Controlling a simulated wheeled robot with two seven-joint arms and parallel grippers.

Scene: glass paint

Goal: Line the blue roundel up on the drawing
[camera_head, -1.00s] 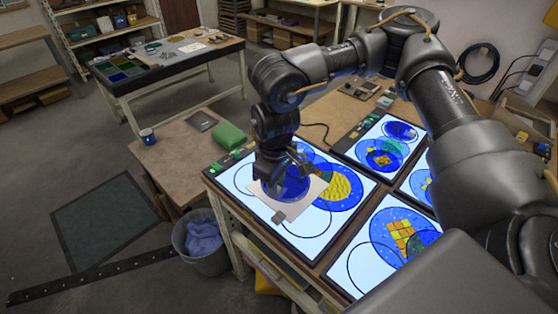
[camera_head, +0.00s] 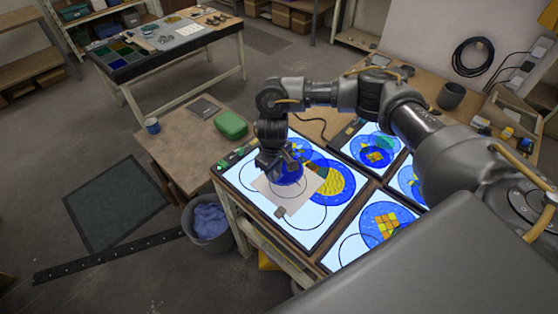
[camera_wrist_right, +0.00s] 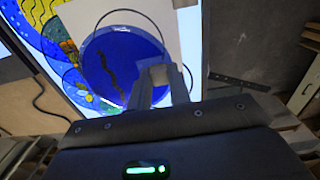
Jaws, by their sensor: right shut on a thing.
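The blue roundel (camera_head: 290,177) is a dark blue glass disc over the white drawing sheet (camera_head: 266,191) on the lit panel. It also shows in the right wrist view (camera_wrist_right: 108,78), with a dark wavy streak on it. There a thin black drawn circle (camera_wrist_right: 125,11) shows past its upper edge, so disc and circle are offset. Whether the disc touches the sheet I cannot tell. My left gripper is in neither view.
A small grey weight (camera_head: 280,212) lies on the sheet's front corner. A yellow-and-blue glass roundel (camera_head: 329,182) lies beside the sheet. More lit panels with glass discs lie to the right. A green case (camera_head: 230,125) and a blue mug (camera_head: 152,125) stand on the brown table behind.

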